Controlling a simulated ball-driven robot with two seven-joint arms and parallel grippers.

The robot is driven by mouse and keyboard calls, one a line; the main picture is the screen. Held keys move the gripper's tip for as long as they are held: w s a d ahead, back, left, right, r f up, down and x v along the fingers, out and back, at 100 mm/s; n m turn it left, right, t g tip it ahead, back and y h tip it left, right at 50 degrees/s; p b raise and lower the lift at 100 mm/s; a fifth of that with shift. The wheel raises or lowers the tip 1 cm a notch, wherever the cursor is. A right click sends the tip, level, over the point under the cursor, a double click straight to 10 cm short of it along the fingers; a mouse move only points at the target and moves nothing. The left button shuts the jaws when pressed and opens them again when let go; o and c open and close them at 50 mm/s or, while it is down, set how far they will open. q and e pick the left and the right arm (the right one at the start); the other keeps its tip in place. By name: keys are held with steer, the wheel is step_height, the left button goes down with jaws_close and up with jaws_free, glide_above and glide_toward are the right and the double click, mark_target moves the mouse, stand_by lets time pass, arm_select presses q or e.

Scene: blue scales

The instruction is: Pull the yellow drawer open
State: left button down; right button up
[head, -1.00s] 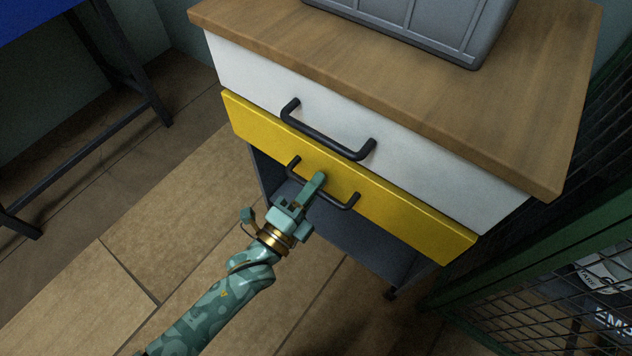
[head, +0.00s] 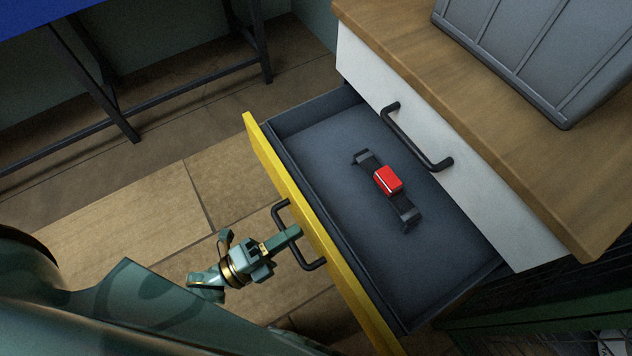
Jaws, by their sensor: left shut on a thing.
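The yellow drawer (head: 279,172) stands well out from the cabinet, its grey inside showing. Its black handle (head: 279,212) is on the outer face of the yellow front. My left gripper (head: 293,233) is shut on the middle of this handle. Inside the drawer lies a black strap-like thing with a red block (head: 388,180) at its middle. My right gripper is out of view.
The white upper drawer (head: 450,170) is closed, with a black handle (head: 418,138). A grey crate (head: 530,50) stands on the wooden top (head: 480,95). A blue-topped table with dark legs (head: 95,85) is at the upper left. Dark green framing is at the lower right.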

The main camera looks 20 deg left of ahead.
arm_select(q)
steer(key=shift+r+v, duration=0.15)
steer(key=shift+v, duration=1)
steer(key=shift+r+v, duration=0.2)
steer(key=shift+v, duration=1)
steer(key=shift+s, duration=0.1)
steer(key=c, duration=1.5)
jaws_free()
steer(key=shift+c, duration=0.2)
steer(key=v, duration=1.6)
steer(key=shift+a+p, duration=0.15)
steer(key=shift+p, duration=0.2)
